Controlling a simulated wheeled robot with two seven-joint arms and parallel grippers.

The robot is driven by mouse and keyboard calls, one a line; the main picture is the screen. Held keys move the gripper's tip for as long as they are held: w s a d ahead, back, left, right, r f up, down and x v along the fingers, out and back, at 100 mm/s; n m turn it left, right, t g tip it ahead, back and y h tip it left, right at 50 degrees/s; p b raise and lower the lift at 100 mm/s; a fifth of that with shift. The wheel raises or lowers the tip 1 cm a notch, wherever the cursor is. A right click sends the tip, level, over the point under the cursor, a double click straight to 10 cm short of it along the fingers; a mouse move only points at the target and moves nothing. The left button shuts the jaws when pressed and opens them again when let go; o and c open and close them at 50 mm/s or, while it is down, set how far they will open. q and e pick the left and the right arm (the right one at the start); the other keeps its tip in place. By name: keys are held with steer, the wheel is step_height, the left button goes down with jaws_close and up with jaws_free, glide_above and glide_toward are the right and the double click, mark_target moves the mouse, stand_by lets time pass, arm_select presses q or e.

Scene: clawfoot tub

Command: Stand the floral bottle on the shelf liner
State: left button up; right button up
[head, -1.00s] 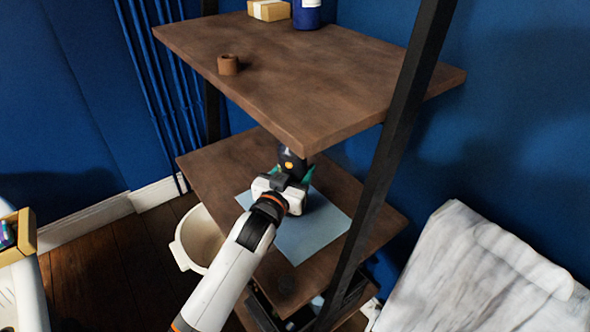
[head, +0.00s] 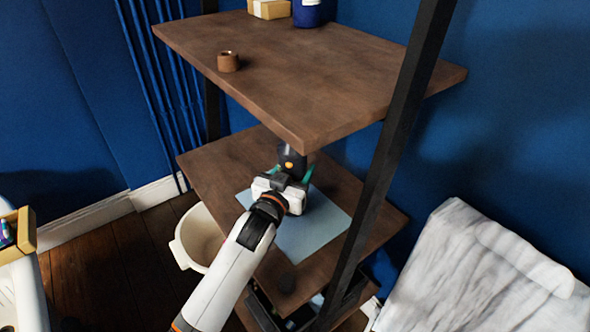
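The floral bottle (head: 290,159) is dark with an orange spot and shows just beyond my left gripper on the lower shelf side. Its top is near the upper shelf's front corner, and its base is hidden behind the gripper. The shelf liner (head: 318,232) is a light blue sheet lying flat on the lower shelf (head: 225,160). My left gripper (head: 293,172) is over the liner's back part, with teal fingertips at the bottle's sides. Whether the fingers press on it, and whether the bottle touches the liner, I cannot tell. My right gripper is out of view.
The upper shelf (head: 300,80) overhangs close above the bottle and holds a small brown cup (head: 228,62), a box (head: 269,9) and a blue container (head: 307,12). A black post (head: 385,165) stands right of the liner. A white bucket (head: 197,237) is below left.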

arm_select(q)
steer(key=o, duration=1.5)
steer(key=shift+f, duration=0.2)
steer(key=shift+r, duration=0.1)
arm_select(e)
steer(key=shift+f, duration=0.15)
arm_select(q)
steer(key=shift+p+v, duration=0.6)
steer(key=shift+v, duration=0.2)
steer(key=shift+p+v, duration=1.25)
steer(key=shift+v, duration=0.7)
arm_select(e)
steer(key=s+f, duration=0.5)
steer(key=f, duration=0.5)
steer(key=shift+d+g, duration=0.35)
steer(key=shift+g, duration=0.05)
